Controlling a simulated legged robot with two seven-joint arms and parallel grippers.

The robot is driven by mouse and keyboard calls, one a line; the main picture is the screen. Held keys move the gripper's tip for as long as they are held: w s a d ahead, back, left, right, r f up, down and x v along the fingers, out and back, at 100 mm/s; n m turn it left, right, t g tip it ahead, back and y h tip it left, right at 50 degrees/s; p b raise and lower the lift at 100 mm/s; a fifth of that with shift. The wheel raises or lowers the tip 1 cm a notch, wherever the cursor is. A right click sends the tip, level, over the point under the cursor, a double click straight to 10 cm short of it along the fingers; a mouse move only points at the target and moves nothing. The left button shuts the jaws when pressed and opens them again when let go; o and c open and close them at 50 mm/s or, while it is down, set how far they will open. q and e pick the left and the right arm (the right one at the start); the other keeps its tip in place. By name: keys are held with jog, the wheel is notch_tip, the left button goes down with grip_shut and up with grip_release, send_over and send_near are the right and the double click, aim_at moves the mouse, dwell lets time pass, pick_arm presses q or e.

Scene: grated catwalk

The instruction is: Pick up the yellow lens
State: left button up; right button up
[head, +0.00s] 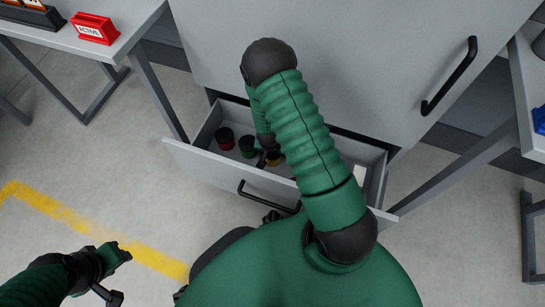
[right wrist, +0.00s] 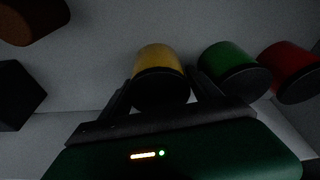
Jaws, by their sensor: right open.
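The yellow lens (right wrist: 160,60), a short cylinder with a dark end, is in the open drawer (head: 215,165). In the right wrist view it lies between the two fingers of my right gripper (right wrist: 163,88), which is open, with a finger on either side. Whether the fingers touch it cannot be told. My left gripper (head: 118,275) is open and empty above the floor at the lower left.
A green lens (right wrist: 228,66) and a red lens (right wrist: 290,70) stand close to the right of the yellow one in the wrist view. Dark objects (right wrist: 18,95) lie to the left. The drawer front has a black handle (head: 268,198). A red box (head: 94,28) sits on the left table.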

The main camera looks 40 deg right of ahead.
jog(key=shift+d+f, duration=0.15)
jog(key=c, duration=1.1)
